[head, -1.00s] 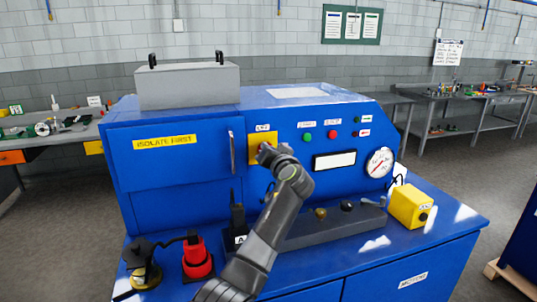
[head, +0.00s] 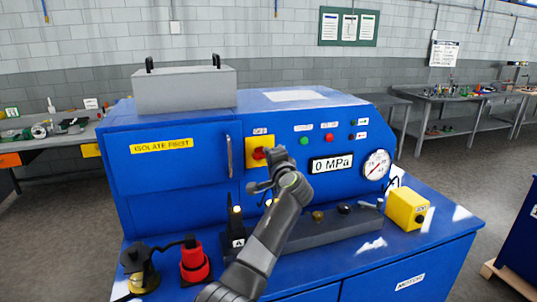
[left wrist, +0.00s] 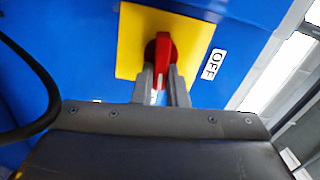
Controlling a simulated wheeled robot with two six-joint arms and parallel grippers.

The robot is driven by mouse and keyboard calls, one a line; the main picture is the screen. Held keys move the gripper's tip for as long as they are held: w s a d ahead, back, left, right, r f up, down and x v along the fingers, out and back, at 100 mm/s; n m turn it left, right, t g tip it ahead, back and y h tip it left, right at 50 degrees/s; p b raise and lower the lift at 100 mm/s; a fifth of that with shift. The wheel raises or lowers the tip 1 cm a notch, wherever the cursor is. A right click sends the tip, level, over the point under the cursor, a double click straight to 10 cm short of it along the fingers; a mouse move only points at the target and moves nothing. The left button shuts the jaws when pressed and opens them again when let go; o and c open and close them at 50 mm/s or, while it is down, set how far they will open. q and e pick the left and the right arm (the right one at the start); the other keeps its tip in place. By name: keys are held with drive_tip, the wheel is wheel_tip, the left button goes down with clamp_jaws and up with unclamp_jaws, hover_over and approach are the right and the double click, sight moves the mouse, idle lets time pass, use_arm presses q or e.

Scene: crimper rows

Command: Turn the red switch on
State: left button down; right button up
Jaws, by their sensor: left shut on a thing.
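The red switch (head: 258,154) is a rotary handle on a yellow plate (head: 250,143) on the blue machine's front panel. In the left wrist view the red handle (left wrist: 164,48) stands on the yellow plate (left wrist: 128,45), beside a label reading OFF (left wrist: 213,64). My left gripper (left wrist: 161,85) is shut on the handle, one finger on each side. In the head view my left gripper (head: 270,157) is at the switch, and my wrist hides part of it. My right gripper is not in view.
A display (head: 331,165) reads 0 MPa, with a gauge (head: 376,165) to its right. A red plug (head: 194,262), a padlock-like device (head: 142,270) and a yellow box (head: 407,208) stand on the ledge. A grey box (head: 185,90) sits on top.

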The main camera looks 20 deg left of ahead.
use_arm(q)
drive_tip(key=shift+m, duration=0.8)
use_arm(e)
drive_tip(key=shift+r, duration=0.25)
use_arm(q)
drive_tip(key=shift+f, duration=0.1)
drive_tip(key=c, duration=1.4)
unclamp_jaws()
drive_tip(key=shift+c, duration=0.2)
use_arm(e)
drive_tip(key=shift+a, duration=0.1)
use_arm(q)
drive_tip(key=shift+f, duration=0.1)
